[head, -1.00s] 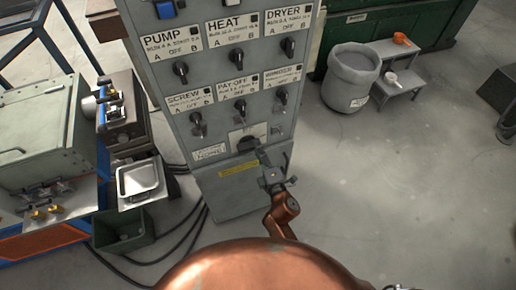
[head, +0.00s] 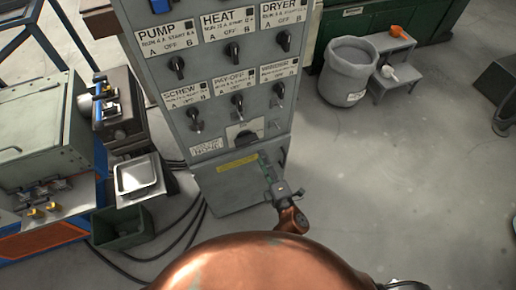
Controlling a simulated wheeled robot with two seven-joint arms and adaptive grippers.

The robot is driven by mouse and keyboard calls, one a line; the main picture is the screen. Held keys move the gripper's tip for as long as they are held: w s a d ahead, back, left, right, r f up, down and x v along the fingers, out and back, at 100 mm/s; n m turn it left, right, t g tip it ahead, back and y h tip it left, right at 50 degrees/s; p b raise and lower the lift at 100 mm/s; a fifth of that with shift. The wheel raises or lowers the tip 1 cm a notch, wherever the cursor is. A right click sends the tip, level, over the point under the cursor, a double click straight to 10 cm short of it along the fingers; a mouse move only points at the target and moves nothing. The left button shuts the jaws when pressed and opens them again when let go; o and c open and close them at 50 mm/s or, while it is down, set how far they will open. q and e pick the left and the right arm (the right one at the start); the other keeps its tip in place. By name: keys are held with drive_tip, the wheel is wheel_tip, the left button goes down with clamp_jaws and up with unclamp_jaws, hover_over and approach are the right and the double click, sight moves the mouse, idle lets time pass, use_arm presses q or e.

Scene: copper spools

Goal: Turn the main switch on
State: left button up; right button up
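A grey control cabinet (head: 215,110) shows in the head view with rows of black rotary switches. Its lowest knob, a larger black rotary switch (head: 243,138) on a pale plate, looks like the main switch. Its exact setting is too small to read. My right gripper (head: 266,160) reaches up from below and is just below and right of this switch, apart from it in the picture and in front of the lower panel. Its fingers are small and dark, so I cannot tell whether they are open. My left gripper is not in view.
Switches labelled SCREW (head: 196,122) and PAY-OFF (head: 237,104) sit above the lowest switch. A yellow label (head: 237,164) is below it. Machinery with a metal tray (head: 138,176) stands left, cables lie beside the cabinet.

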drive_tip(key=shift+v, duration=2.1)
